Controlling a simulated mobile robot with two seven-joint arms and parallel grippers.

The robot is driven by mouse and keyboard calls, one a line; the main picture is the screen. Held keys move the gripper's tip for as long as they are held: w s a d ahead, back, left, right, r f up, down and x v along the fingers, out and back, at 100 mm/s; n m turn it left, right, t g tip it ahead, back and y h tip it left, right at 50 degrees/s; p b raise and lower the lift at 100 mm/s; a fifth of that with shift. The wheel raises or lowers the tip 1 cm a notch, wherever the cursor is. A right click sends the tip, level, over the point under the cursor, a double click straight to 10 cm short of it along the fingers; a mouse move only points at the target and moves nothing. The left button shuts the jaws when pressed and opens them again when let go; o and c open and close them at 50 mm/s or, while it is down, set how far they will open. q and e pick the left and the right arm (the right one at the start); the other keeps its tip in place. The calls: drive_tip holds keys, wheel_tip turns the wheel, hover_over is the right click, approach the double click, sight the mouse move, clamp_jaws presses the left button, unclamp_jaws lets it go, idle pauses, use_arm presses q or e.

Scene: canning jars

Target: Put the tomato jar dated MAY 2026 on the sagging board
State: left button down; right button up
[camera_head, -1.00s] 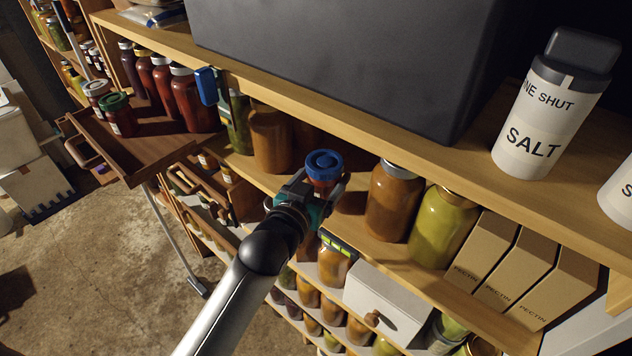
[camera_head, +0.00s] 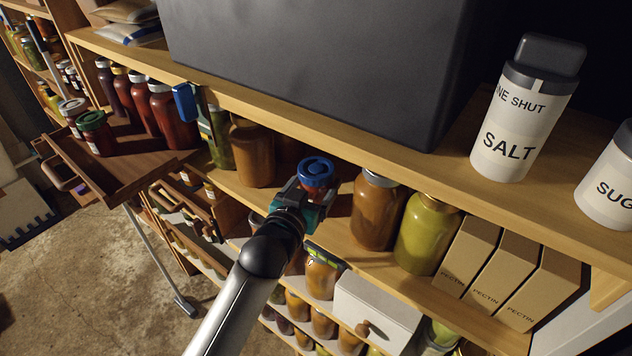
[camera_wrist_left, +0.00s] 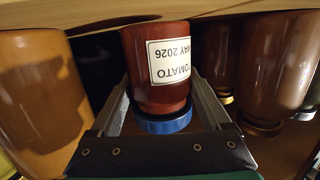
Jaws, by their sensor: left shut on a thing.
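The tomato jar (camera_head: 316,190) has a blue lid and dark red contents. In the left wrist view its label (camera_wrist_left: 170,62) reads TOMATO and MAY 2026, upside down in that picture. My left gripper (camera_head: 312,193) is shut on this jar, with one finger on each side. The gripper holds it at the front of the middle shelf board (camera_head: 440,284), in the gap between two orange-brown jars. I cannot tell from these views whether this board sags or whether the jar's base touches it. My right gripper is not in view.
An orange-brown jar (camera_head: 251,155) stands left of the gap and another (camera_head: 376,212) right of it. A green-yellow jar (camera_head: 427,232) and pectin boxes (camera_head: 468,252) stand further right. The upper shelf (camera_head: 290,112) runs close above, bearing a dark bin (camera_head: 320,60) and a salt canister (camera_head: 515,130).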

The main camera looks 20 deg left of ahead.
use_arm(q)
drive_tip(key=shift+f, duration=0.2)
idle(0.3)
drive_tip(key=shift+c, duration=0.6)
unclamp_jaws()
drive_tip(key=shift+o, duration=0.6)
drive_tip(key=shift+f, duration=0.2)
drive_tip(key=s+a+r+b, duration=0.1)
drive_tip(key=s+r, duration=0.1)
drive_tip(key=s, duration=1.3)
drive_tip(key=shift+a+r+b, duration=0.15)
drive_tip(key=shift+r+b, duration=0.1)
drive_tip(key=shift+b, duration=0.1)
